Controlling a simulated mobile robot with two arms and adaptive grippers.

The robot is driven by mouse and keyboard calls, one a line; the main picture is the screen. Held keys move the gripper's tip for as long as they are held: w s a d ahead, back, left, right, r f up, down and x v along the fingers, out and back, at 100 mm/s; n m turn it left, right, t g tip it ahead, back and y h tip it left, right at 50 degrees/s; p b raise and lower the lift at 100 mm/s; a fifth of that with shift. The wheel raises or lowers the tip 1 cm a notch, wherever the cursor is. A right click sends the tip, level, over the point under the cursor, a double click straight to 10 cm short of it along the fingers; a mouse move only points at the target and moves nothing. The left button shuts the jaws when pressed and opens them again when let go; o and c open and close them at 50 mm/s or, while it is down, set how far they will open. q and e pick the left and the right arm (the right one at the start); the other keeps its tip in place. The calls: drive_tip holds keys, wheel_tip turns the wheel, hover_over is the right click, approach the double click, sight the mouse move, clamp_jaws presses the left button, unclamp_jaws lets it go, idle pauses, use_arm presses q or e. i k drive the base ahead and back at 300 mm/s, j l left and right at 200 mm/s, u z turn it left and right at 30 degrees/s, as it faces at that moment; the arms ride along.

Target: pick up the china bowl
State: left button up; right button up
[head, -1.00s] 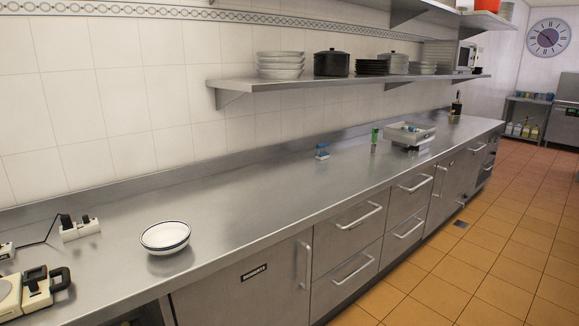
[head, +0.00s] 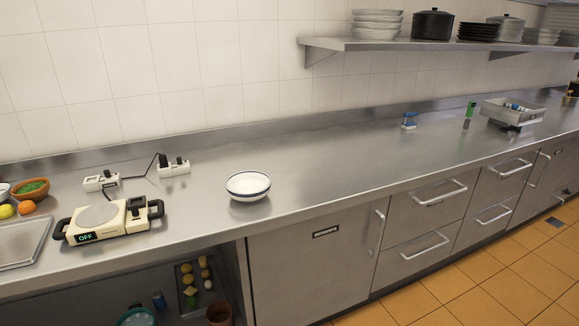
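The china bowl (head: 248,187) is white with a dark blue band near its rim. It stands upright on the steel counter (head: 330,165), near the counter's front edge, and looks empty. Nothing touches it. Neither of my grippers shows in the head view.
Left of the bowl are a cream appliance with a display reading OFF (head: 107,221), two white sockets with plugs and a dark cable. Further left are a metal tray (head: 22,243), a bowl of greens (head: 31,189) and fruit. The counter right of the bowl is clear up to a blue-topped item (head: 409,122).

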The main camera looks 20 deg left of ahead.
sight(248, 186)
drive_tip(key=i+l+u, duration=0.1)
drive_tip(key=u, duration=0.6)
drive_tip(key=i, duration=0.05)
